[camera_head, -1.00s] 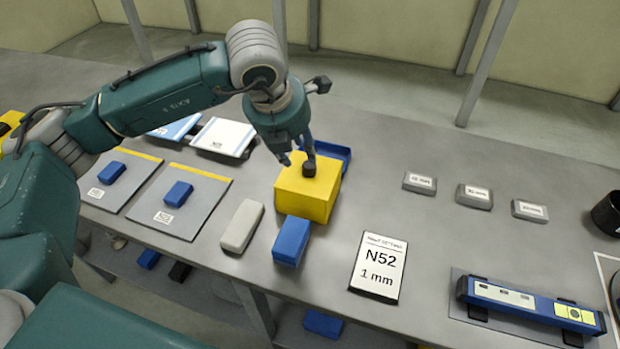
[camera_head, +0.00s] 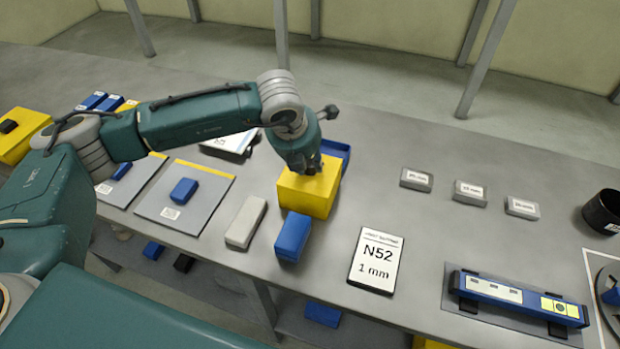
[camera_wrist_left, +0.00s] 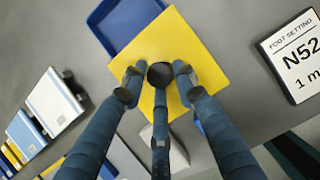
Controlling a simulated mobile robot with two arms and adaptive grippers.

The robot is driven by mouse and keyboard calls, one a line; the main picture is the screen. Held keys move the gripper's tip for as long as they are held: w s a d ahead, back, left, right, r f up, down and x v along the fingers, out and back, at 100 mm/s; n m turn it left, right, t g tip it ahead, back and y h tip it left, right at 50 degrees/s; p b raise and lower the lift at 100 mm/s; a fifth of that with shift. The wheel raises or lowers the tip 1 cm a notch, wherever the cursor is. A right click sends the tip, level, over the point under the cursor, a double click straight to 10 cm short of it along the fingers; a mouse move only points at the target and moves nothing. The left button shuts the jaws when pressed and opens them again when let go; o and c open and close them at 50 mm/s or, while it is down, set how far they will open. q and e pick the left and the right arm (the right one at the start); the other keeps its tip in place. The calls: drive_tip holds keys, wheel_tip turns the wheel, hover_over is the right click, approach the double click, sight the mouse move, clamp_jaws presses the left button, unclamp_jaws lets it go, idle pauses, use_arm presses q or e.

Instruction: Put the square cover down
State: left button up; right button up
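The square cover (camera_head: 316,194) is a yellow box with a black knob on top. It stands on the table in the middle of the head view. My left gripper (camera_head: 305,170) is low over its top and hides the knob there. In the left wrist view the cover (camera_wrist_left: 205,45) lies under the gripper (camera_wrist_left: 160,80). The knob (camera_wrist_left: 161,74) is between the three fingertips, which are spread around it with small visible gaps. The cover's underside is hidden. My right gripper is not in view.
A blue tray (camera_head: 338,150) is behind the cover. A blue block (camera_head: 292,238) and a grey-white block (camera_head: 245,222) are in front. An N52 card (camera_head: 376,260) lies to the right, with free table around it. Another yellow box (camera_head: 22,135) is far left.

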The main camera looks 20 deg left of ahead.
use_arm(q)
clamp_jaws()
drive_tip(key=shift+r, duration=0.15)
